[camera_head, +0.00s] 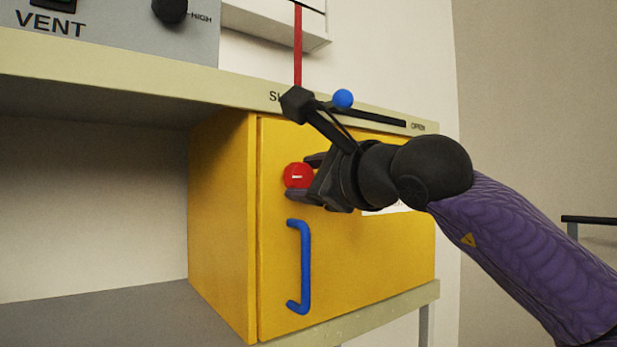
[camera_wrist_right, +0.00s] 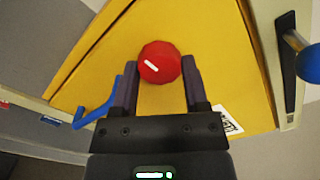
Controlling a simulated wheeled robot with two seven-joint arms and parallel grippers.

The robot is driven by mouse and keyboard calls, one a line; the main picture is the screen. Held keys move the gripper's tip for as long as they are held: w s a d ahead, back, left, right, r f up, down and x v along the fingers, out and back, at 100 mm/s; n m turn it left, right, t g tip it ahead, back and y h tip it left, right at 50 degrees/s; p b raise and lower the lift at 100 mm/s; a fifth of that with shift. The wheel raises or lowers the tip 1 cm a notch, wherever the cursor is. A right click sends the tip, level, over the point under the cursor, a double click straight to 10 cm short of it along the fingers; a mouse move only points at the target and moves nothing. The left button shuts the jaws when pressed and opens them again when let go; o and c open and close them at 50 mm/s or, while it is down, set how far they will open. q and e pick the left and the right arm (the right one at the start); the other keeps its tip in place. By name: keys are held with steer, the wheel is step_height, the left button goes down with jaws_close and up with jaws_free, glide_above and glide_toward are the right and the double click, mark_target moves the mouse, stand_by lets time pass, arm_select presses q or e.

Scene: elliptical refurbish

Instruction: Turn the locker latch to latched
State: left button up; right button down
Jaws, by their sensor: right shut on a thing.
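The locker is a yellow box (camera_head: 345,255) under a shelf, with its door closed. The latch is a round red knob (camera_head: 298,176) with a short white mark, on the upper left of the door. In the head view the mark lies about level. The knob also shows in the right wrist view (camera_wrist_right: 159,63), its mark slanted. My right gripper (camera_head: 305,178) is shut on the knob, one finger on each side. Its fingers also show in the right wrist view (camera_wrist_right: 158,82). My left gripper is not in view.
A blue door handle (camera_head: 304,267) stands out below the knob. Above the door a slider with a blue ball (camera_head: 343,98) runs along the shelf edge. A red rod (camera_head: 298,45) hangs above. A grey panel (camera_head: 110,30) marked VENT is at upper left. Left of the locker is open space.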

stand_by(0.3)
steer(key=shift+c, duration=0.5)
jaws_free()
steer(key=b+v, duration=0.4)
steer(key=v, duration=0.6)
steer(key=shift+b, duration=0.3)
